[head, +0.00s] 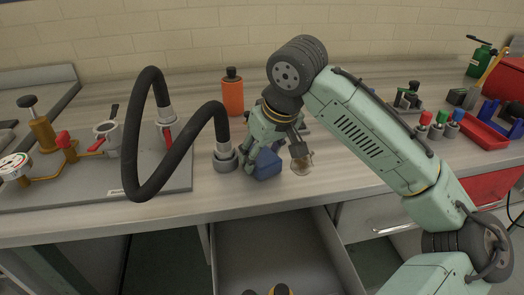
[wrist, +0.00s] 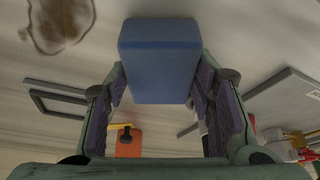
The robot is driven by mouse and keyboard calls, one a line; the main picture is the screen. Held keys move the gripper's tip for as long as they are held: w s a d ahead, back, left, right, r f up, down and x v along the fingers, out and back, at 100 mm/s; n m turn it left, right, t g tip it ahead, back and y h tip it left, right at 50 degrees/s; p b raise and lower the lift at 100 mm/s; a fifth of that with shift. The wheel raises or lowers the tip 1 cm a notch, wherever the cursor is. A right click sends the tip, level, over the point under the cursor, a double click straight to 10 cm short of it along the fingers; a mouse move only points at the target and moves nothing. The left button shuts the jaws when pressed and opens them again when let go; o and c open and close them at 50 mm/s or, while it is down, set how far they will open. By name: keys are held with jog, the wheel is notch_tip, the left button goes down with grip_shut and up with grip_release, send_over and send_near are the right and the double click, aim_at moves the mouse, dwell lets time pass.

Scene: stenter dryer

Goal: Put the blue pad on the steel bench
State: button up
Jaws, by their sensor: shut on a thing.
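The blue pad (head: 266,165) is a small blue block held at the front part of the bench top in the head view. My gripper (head: 257,155) points down and is shut on it. In the wrist view the pad (wrist: 160,60) sits between the two purple-lined fingers of my gripper (wrist: 158,95). The steel bench (head: 195,90) has a light, streaked grey top. The pad is very low over the bench; I cannot tell whether it touches it.
A hose fitting (head: 225,157) stands close left of my gripper, with a black hose (head: 150,190) looping from it. An orange bottle (head: 232,95) is behind. A brown stain (head: 302,163) lies to the right. An open drawer (head: 280,250) juts out below the front edge.

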jog(key=shift+f, duration=0.15)
jog(key=o, duration=1)
jog(key=shift+o, duration=0.2)
jog(key=b+v, duration=0.1)
jog(key=v, duration=1.1)
jog(key=shift+s, duration=0.1)
